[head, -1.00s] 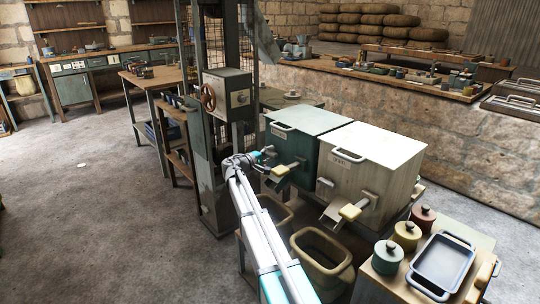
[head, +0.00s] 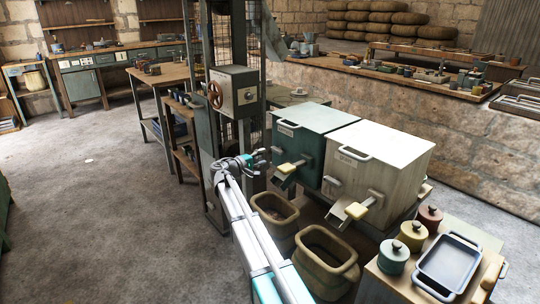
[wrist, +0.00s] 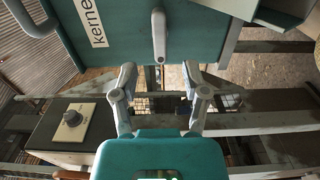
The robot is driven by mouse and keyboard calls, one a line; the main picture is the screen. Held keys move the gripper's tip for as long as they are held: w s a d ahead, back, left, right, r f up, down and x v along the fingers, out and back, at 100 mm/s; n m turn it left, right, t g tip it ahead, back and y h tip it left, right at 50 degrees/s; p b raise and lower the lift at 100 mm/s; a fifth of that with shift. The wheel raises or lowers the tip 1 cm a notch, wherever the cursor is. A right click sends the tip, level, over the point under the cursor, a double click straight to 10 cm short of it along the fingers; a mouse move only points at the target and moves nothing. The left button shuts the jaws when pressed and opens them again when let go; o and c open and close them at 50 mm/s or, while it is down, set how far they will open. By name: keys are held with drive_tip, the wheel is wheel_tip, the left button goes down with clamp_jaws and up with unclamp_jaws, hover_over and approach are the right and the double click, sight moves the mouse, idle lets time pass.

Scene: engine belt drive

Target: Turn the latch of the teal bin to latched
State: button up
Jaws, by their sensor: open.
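The teal bin (head: 312,150) stands left of the pale bin in the head view. In the wrist view its teal face (wrist: 205,40) fills the top, with a white label (wrist: 94,22) partly cut off. A grey latch bar (wrist: 159,38) sits on that face and points down the picture towards my gripper. My gripper (wrist: 160,80) is open and empty, its two fingers spread to either side of the bar's line and short of its end. In the head view my gripper (head: 259,157) is just left of the teal bin. The latch is hard to make out there.
The pale bin (head: 378,170) adjoins on the right. A yellow-gripped lever (head: 291,166) and chute project from the teal bin's front. Two tubs (head: 325,262) stand below. A post with a handwheel box (head: 232,92) rises close behind my gripper. Open floor lies left.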

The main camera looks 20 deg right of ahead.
drive_tip(key=shift+v, duration=2.25)
drive_tip(key=s+d+f+m+g+y, duration=0.1)
drive_tip(key=s+f+g+y, duration=0.1)
drive_tip(key=s+f+y, duration=0.5)
drive_tip(key=s+f+m+g+y, duration=0.15)
drive_tip(key=s+f, duration=0.35)
drive_tip(key=s, duration=0.6)
drive_tip(key=s+a+f+m+g+y+p, duration=0.1)
drive_tip(key=s+a+f+y, duration=0.25)
drive_tip(key=s, duration=0.55)
drive_tip(key=s+a+f+m+g+y+p, duration=0.1)
drive_tip(key=s+a+f+g+y, duration=0.1)
drive_tip(key=s+a+y, duration=0.5)
wheel_tip(320, 180, up, 38)
drive_tip(key=s+d+h+p, duration=0.1)
drive_tip(key=s+h+p, duration=0.1)
drive_tip(key=p, duration=3.5)
drive_tip(key=shift+r+p, duration=0.2)
drive_tip(key=shift+p, duration=0.1)
